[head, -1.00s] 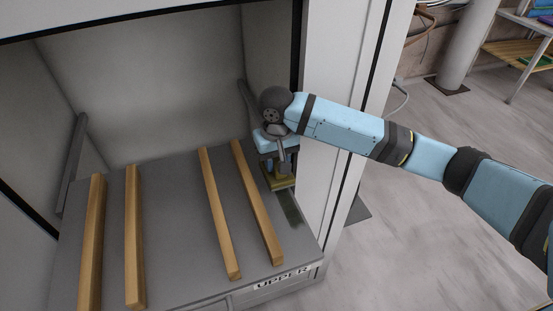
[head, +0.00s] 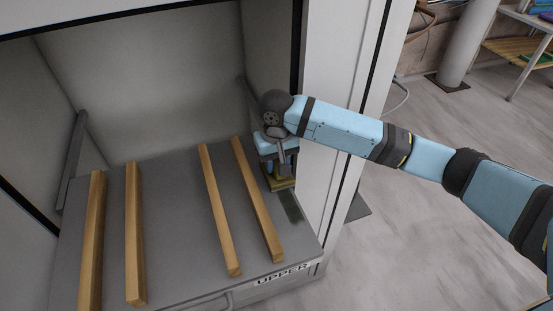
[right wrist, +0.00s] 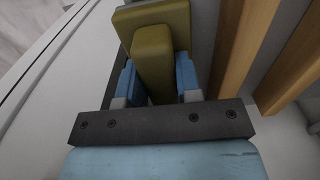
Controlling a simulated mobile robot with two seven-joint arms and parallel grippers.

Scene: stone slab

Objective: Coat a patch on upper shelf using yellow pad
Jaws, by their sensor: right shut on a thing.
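The upper shelf (head: 180,210) is a grey slab inside a white cabinet, with an "UPPER" label (head: 283,275) on its front edge. My right gripper (head: 281,168) is shut on the yellow pad (head: 280,184) at the shelf's right side. In the right wrist view the blue fingers (right wrist: 155,82) clasp the pad's olive-yellow block (right wrist: 152,55), with its wider plate beyond. The pad is at or just above the shelf; contact is hard to tell. A dark streak (head: 290,208) lies on the shelf in front of the pad. My left gripper is not in view.
Several wooden bars (head: 222,215) lie front to back on the shelf; the nearest (head: 257,200) is just left of the pad. The cabinet's white right side (head: 325,130) stands close to the right. Bare shelf lies between the middle bars.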

